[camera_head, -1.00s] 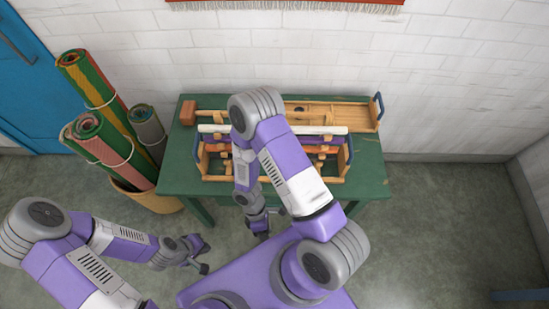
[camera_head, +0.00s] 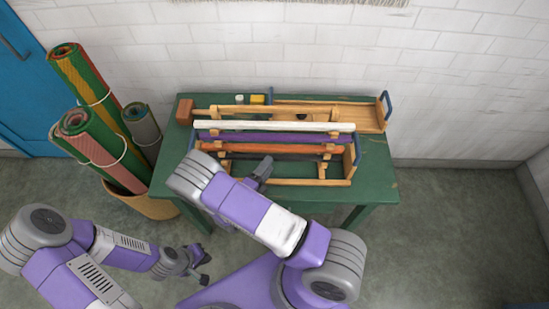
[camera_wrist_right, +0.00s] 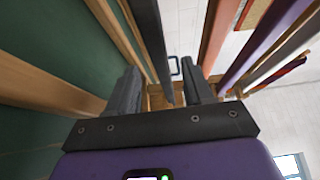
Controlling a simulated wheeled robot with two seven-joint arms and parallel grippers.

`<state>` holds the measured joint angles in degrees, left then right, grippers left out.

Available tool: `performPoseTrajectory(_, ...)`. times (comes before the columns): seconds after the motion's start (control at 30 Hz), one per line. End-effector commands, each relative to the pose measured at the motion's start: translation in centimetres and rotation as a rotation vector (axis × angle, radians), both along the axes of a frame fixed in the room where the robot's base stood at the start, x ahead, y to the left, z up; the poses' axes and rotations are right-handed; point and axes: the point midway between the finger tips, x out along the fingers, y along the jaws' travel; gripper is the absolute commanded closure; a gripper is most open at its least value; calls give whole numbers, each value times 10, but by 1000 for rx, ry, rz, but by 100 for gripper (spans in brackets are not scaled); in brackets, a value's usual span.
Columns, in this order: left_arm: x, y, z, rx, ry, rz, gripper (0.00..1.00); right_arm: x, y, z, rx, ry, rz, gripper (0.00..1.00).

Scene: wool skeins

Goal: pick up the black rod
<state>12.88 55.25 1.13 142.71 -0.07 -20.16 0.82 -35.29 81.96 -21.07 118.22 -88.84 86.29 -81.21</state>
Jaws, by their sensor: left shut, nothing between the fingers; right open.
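The black rod (camera_head: 297,157) lies crosswise on the wooden rack (camera_head: 300,182), in front of the orange rod (camera_head: 275,147). Its left part is partly hidden by my right gripper (camera_head: 262,172), which is at the rack's front. In the right wrist view the black rod (camera_wrist_right: 151,42) runs down between the two open fingers of my right gripper (camera_wrist_right: 162,92). No contact with either finger is visible. My left gripper (camera_head: 203,268) is shut and empty, low over the floor left of the table.
A purple rod (camera_head: 290,138) and a white rod (camera_head: 270,126) lie behind the orange one. A wooden tray (camera_head: 350,113) and a brick-coloured block (camera_head: 185,111) are on the green table (camera_head: 378,175). Rolled rugs (camera_head: 88,80) stand in a basket at left.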

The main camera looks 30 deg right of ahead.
Motion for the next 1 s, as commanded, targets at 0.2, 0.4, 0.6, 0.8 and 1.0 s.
performPoseTrajectory(0.2, 0, 0, -8, 0, 0, 0, 100, 14, -30, 0, 2, -2, -6, 49)
performPoseTrajectory(0.4, 0, 0, -10, 0, 0, 0, 100, 21, -44, 1, 4, -1, -4, 49)
performPoseTrajectory(0.6, 0, 0, -9, 0, 0, 0, 100, 22, -44, 1, 4, -1, -4, 49)
performPoseTrajectory(0.8, 0, 0, -9, 0, 0, 0, 100, 22, -44, 1, 4, -1, -4, 80)
performPoseTrajectory(1.0, 0, 0, -9, 0, 0, 0, 100, 22, -44, 1, 3, -2, -4, 100)
